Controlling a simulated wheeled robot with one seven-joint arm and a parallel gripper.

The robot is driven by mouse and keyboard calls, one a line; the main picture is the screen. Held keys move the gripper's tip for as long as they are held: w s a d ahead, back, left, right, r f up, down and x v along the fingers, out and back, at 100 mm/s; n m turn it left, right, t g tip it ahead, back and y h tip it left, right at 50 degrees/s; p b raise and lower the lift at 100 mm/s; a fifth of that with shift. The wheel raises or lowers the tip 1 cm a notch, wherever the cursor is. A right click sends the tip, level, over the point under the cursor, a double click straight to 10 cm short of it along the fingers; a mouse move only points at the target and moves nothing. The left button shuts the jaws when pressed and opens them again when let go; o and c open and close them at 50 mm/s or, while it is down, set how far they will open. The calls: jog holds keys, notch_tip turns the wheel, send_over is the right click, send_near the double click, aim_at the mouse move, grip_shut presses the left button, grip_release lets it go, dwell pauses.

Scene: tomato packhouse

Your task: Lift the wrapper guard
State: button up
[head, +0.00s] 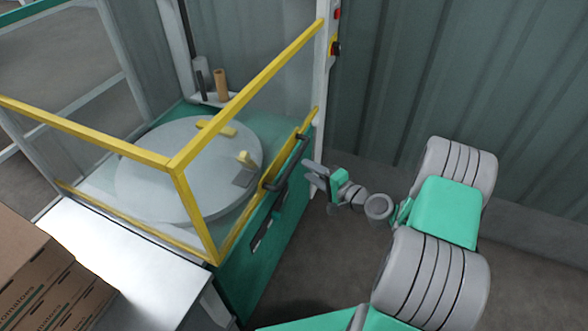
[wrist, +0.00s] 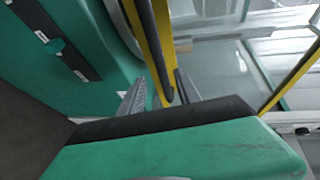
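The wrapper guard (head: 172,163) is a yellow frame with clear panels, standing down around the round grey turntable (head: 135,190) in the head view. A dark bar handle (head: 285,167) runs along its lower right rail. My gripper (head: 309,171) is just to the right of this handle, with its two fingers apart and a small gap to the bar. In the wrist view the fingers of my gripper (wrist: 160,92) show on either side of the yellow rail (wrist: 153,45) and dark handle (wrist: 148,20), which lie beyond them. Nothing appears held.
The green wrapper base (head: 262,270) is below the guard. A post with red and yellow buttons (head: 335,48) rises behind. A silver conveyor or table (head: 125,265) and cardboard boxes (head: 50,275) stand at lower left. A corrugated wall (head: 440,70) is at the back right.

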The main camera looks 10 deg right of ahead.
aim_at(294, 160)
jog(key=x, duration=0.7)
jog(key=shift+a+r, duration=0.1)
jog(key=shift+a, duration=0.1)
grip_shut()
dwell(1.0)
